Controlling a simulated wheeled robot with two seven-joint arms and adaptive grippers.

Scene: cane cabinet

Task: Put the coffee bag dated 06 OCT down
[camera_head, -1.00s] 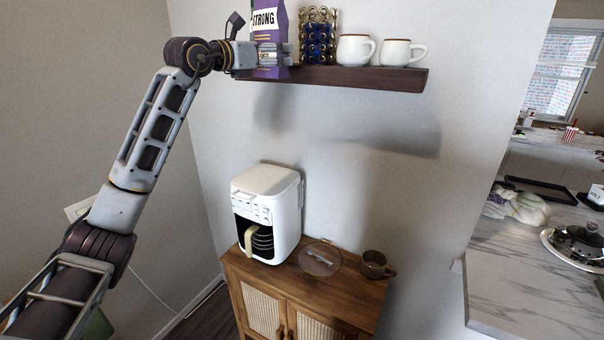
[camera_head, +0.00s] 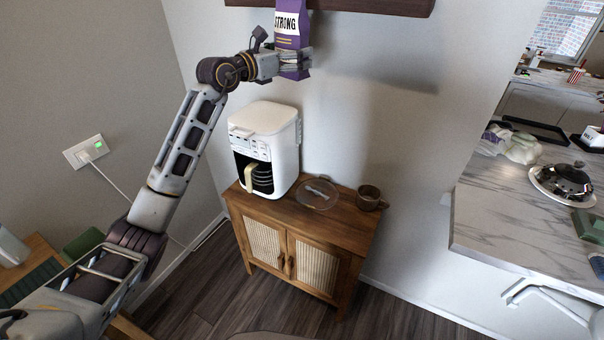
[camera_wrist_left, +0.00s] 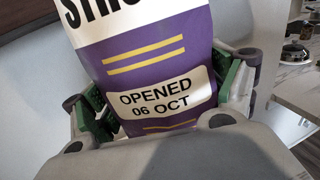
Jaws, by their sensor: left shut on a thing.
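The coffee bag (camera_head: 290,32) is purple with a white band reading "STRONG". In the left wrist view the bag (camera_wrist_left: 160,75) carries a label reading "OPENED 06 OCT". My left gripper (camera_head: 297,65) is shut on the lower part of the bag, with a finger on each side of it in the left wrist view (camera_wrist_left: 165,95). The bag is held upright in the air, in front of the wall and above the cabinet. My right gripper is not in view.
A wooden cabinet (camera_head: 340,228) with cane doors stands below. On it are a white coffee maker (camera_head: 265,135), a round clear dish (camera_head: 318,194) and a brown mug (camera_head: 370,198). The shelf (camera_head: 375,6) is at the top edge. A marble counter (camera_head: 480,225) is at right.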

